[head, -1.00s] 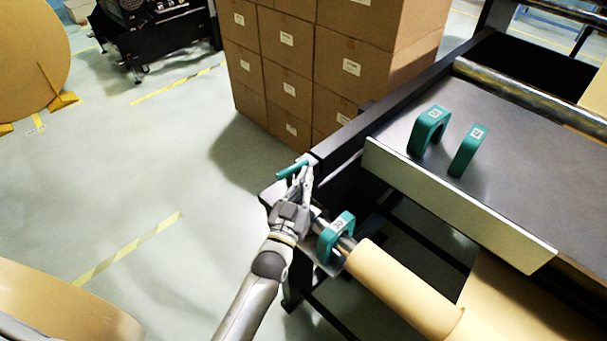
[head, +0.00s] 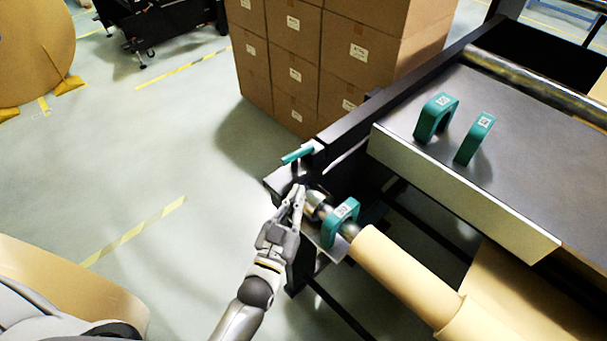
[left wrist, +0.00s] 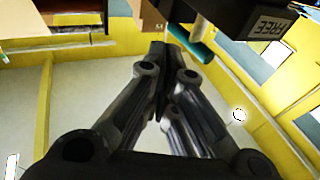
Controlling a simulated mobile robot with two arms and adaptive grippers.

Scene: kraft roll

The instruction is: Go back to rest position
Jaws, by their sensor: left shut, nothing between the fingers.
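My left gripper (head: 296,194) is shut and empty in the head view. It is beside the end of the roll shaft (head: 318,204), at the near-left corner of the machine. In the left wrist view its fingers (left wrist: 160,62) meet at the tips. A teal lever (head: 297,155) sticks out above and beyond the gripper, and a teal bar also shows in the left wrist view (left wrist: 190,44). A teal clamp (head: 340,221) sits around the shaft beside the kraft roll (head: 400,278). My right gripper is in neither view.
Two teal brackets (head: 435,117) (head: 474,139) stand on the machine's dark table (head: 530,130). Stacked cardboard boxes (head: 300,60) stand behind the machine. A large kraft roll (head: 35,50) is at the far left.

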